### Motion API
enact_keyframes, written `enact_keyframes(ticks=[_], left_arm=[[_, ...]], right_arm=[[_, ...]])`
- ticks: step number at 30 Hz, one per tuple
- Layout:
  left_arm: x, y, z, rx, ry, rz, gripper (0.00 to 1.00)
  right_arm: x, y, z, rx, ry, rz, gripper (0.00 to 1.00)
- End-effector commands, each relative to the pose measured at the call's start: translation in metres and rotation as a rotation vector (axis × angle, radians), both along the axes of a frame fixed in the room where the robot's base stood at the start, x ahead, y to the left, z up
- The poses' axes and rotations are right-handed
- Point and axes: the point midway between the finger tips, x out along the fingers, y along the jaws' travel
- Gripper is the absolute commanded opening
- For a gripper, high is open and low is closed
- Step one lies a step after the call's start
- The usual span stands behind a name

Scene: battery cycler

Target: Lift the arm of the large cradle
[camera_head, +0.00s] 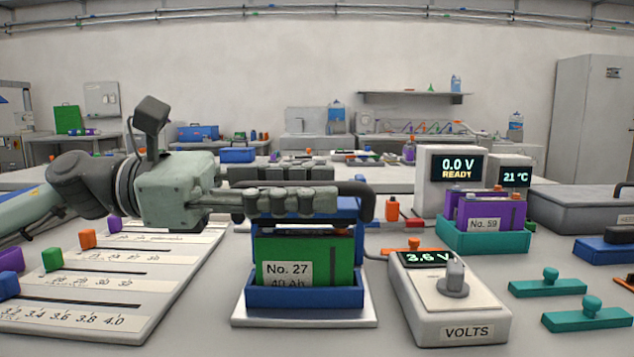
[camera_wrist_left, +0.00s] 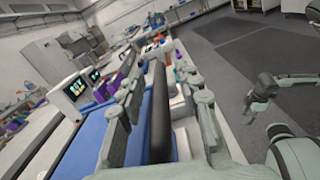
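The large cradle is a blue holder (camera_head: 305,297) on a pale plate, with a green battery (camera_head: 325,258) labelled No. 27 standing in it. Its arm is a thick dark bar (camera_head: 364,190) across the top, bending down at the right end. My left gripper (camera_head: 330,187) reaches in from the left with one finger on each side of the bar. In the left wrist view, the dark bar (camera_wrist_left: 160,118) lies between the two fingers, with narrow gaps visible. Part of the bar is hidden behind the near finger. My right arm (camera_wrist_left: 265,90) seems to show at the right there; its fingers are unclear.
A voltage box (camera_head: 455,312) reading 3.6 V stands right of the cradle. A teal cradle (camera_head: 485,236) with a purple battery and a 0.0 V display (camera_head: 452,166) are behind it. A slider panel (camera_head: 110,295) lies left. Teal knobbed pieces (camera_head: 548,286) lie right.

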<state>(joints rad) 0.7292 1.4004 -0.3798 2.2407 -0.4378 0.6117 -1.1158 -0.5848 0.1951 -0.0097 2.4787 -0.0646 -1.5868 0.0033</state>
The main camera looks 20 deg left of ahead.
Motion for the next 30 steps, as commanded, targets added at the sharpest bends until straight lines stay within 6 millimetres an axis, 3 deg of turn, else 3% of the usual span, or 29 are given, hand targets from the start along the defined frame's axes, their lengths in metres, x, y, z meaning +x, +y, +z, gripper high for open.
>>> enact_keyframes(ticks=[6, 15, 30], left_arm=[[0.0000, 0.0000, -0.0003, 0.000, 0.000, 0.000, 0.34], [0.0000, 0.0000, -0.0002, 0.000, 0.000, 0.000, 0.00], [0.0004, 0.0007, 0.0035, -0.004, 0.012, 0.000, 0.00]], right_arm=[[-0.0003, -0.0003, -0.0003, -0.001, 0.001, -0.001, 0.40], [-0.0001, -0.0004, -0.0002, -0.001, 0.001, -0.001, 0.40], [0.0011, 0.0001, 0.0024, 0.001, -0.004, 0.001, 0.40]])
